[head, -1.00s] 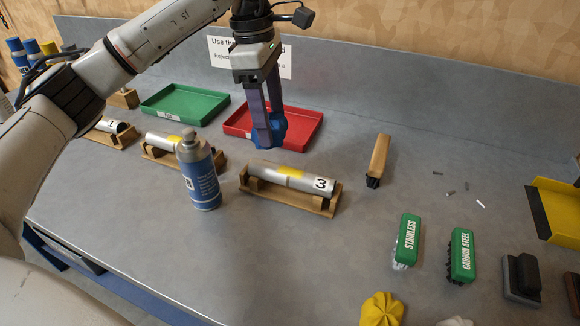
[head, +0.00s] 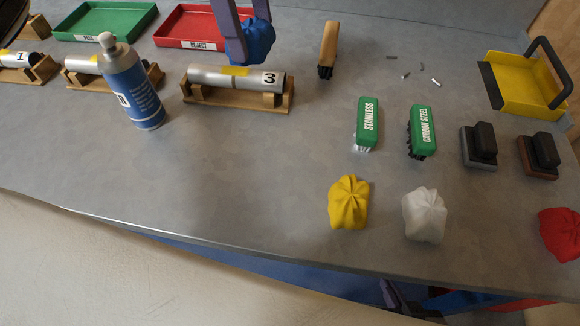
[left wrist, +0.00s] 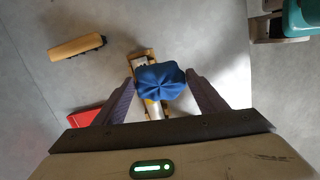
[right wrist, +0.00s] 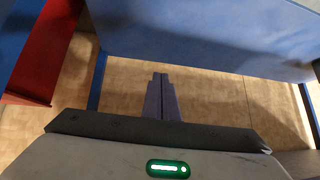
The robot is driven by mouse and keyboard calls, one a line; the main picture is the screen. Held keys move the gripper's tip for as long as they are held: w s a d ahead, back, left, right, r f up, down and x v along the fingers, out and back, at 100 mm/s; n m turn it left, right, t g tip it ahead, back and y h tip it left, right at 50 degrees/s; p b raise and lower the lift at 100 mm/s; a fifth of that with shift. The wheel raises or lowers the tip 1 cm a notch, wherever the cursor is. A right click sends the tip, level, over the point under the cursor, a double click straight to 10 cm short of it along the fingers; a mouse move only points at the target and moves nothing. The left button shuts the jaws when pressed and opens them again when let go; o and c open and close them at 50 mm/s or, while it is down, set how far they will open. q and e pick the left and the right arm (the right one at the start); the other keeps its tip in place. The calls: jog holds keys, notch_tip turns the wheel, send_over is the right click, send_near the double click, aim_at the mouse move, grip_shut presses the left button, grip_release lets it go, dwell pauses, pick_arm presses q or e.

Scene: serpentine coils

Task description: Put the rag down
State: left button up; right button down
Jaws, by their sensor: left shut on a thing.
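A crumpled blue rag (head: 259,45) is held between the fingers of my left gripper (head: 246,42), behind tube 3 (head: 215,75) in the head view. In the left wrist view the rag (left wrist: 160,82) sits between both fingers and hides part of the tube and its wooden stand below. Its height above the table is hard to tell. A yellow rag (head: 349,203), a white rag (head: 424,214) and a red rag (head: 560,232) lie along the front edge. My right gripper (right wrist: 160,78) is shut and empty, low beside blue panels.
Green (head: 105,20) and red (head: 190,25) trays stand at the back left, a spray can (head: 135,90) in front. Green-backed brushes (head: 368,124), dark blocks (head: 480,145) and a yellow dustpan (head: 525,88) occupy the right. The front left table is clear.

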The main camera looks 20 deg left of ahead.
pick_arm(q)
jog(key=s+d+f+m+b, duration=0.2)
jog(key=s+d+m+b, duration=0.15)
jog(key=s+d, duration=0.35)
jog(key=s+d+f+m+b, duration=0.3)
jog(key=s+d+b, duration=0.1)
jog(key=s, duration=0.5)
jog(key=shift+m+g, duration=0.25)
jog(key=shift+g, duration=0.15)
notch_tip(320, 180, down, 6)
jog(key=shift+s+d+r, duration=0.1)
jog(key=shift+d, duration=0.05)
jog(key=shift+f, duration=2.05)
jog(key=shift+f+b, duration=0.25)
jog(key=shift+b, duration=0.3)
jog(key=o, duration=1)
jog(key=shift+r, duration=0.1)
